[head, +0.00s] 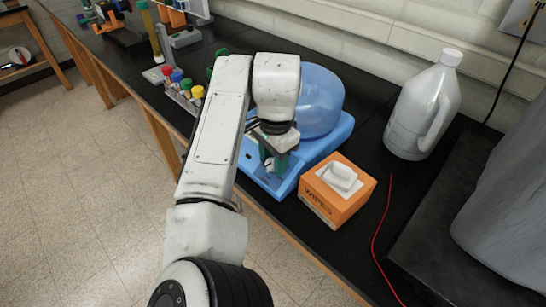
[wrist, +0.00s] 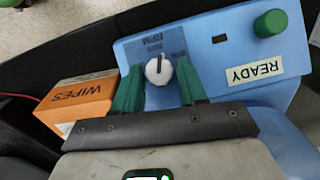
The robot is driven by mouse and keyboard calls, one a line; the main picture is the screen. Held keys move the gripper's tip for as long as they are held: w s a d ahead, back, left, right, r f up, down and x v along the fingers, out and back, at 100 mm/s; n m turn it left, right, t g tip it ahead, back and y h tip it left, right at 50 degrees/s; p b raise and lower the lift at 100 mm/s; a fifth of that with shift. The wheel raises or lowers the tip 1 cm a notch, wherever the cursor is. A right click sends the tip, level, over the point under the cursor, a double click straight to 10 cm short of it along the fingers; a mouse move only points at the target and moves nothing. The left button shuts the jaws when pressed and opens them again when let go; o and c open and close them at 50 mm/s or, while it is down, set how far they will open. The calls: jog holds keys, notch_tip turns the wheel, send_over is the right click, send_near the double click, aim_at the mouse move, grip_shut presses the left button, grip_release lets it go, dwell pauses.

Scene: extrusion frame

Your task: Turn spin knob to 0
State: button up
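The spin knob (wrist: 158,71) is a small white dial with a dark pointer line, on the blue front panel (wrist: 220,50) of the device (head: 328,132). Lettering that looks like RPM sits by it, upside down in the wrist view; the scale marks are too small to read. My gripper (wrist: 160,78) has two green fingers, one on each side of the knob in the wrist view. They are apart, with small gaps beside the knob, so it is open. In the head view my gripper (head: 273,163) is over the device's front and hides the knob.
A round green button (wrist: 270,23) and a READY label (wrist: 254,72) share the panel. An orange wipes box (head: 337,190) stands close to the device's right. A white jug (head: 423,108) is behind it. Tubes with coloured caps (head: 184,88) stand left of my arm.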

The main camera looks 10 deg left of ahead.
grip_shut()
